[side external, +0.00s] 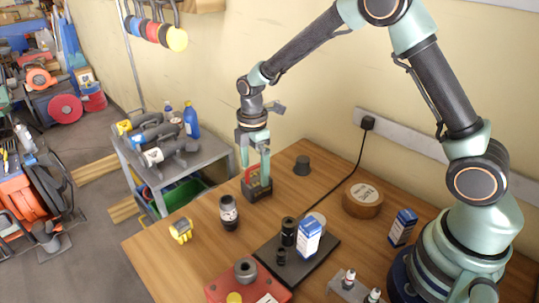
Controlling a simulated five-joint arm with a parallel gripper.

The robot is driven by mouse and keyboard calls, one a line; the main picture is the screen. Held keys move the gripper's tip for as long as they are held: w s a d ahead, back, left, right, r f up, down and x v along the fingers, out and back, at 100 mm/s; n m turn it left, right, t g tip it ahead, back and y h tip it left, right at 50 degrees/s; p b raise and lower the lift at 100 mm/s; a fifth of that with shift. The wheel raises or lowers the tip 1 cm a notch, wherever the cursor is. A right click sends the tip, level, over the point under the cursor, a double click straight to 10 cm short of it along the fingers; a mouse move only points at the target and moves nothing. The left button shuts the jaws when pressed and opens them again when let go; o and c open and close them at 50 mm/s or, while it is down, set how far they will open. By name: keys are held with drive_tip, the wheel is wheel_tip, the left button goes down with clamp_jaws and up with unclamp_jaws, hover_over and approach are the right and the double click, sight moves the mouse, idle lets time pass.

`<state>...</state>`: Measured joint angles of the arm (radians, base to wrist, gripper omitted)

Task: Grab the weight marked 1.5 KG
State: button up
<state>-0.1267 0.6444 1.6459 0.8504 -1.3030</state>
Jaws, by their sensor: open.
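Several dark cylinders that may be weights show in the side external view, but their markings are too small to read, so I cannot tell which one is 1.5 KG. A black cylinder with a pale label (229,214) stands left of centre. A taller black cylinder (288,232) and a small one (281,257) are at the black plate (262,249). A plain dark grey piece (302,166) stands near the wall. My gripper (256,177) is open and points down at a dark item with a red upper part (257,191). Its fingers overlap this item in the picture; contact is unclear.
A yellow item (181,231) and a red base with a grey ring (246,272) are nearer the front. A black cable (342,170) runs from the wall.

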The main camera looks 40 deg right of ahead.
sight(256, 178)
drive_tip(key=shift+s+d+f, duration=0.15)
drive_tip(key=shift+f, duration=2.2)
clamp_jaws()
drive_tip(key=shift+r, duration=0.15)
